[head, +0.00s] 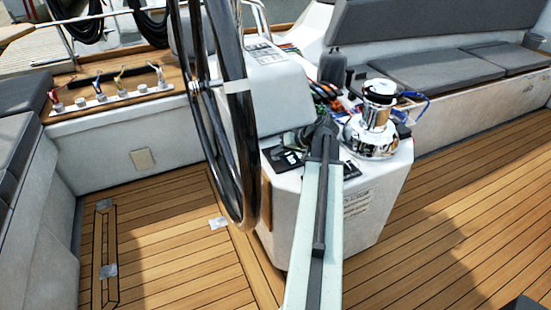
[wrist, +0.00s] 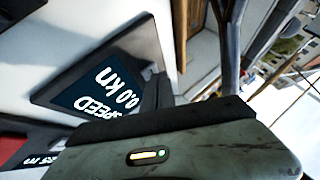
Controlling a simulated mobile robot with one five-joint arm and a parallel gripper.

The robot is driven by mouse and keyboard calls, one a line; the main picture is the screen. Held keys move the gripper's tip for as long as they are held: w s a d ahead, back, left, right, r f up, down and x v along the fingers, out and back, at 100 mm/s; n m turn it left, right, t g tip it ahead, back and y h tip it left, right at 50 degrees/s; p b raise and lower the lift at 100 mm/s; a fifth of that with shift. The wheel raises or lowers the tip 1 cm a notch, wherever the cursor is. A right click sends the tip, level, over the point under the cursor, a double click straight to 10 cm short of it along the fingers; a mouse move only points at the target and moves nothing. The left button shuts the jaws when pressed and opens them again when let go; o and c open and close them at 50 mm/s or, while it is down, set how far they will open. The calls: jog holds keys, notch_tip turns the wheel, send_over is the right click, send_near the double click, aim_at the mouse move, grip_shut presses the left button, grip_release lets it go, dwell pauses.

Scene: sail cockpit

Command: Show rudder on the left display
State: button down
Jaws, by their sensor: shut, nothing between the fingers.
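Two dark displays sit on the white helm console. In the head view the left display (head: 287,160) shows small white marks too small to read. The right display (head: 349,168) is partly hidden by my arm. In the wrist view one display (wrist: 88,92) reads SPEED 0.0 kn, turned around; it appears to be the left one. A second display (wrist: 42,158) shows only partly at the lower left, with a red patch beside it. My gripper (head: 325,128) is shut and empty, over the console by the displays. Its dark tip (wrist: 157,90) is close to the SPEED display's edge; contact is unclear.
The large black steering wheel (head: 228,110) stands just left of the console. A chrome winch (head: 378,115) and coiled ropes (head: 325,92) are to the right of and behind my gripper. Cushioned benches (head: 430,70) line the cockpit. The teak floor (head: 470,215) is clear at right.

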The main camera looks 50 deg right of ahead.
jog(key=shift+f, duration=0.15)
dwell(0.3)
jog(key=shift+r+p, duration=0.8)
jog(key=shift+r, duration=0.1)
notch_tip(320, 180, up, 5)
jog(key=p, duration=0.5)
dwell(2.0)
notch_tip(320, 180, up, 4)
jog(key=p, duration=0.4)
send_over(278, 158)
jog(key=shift+a+f, duration=0.1)
jog(key=shift+f, duration=0.1)
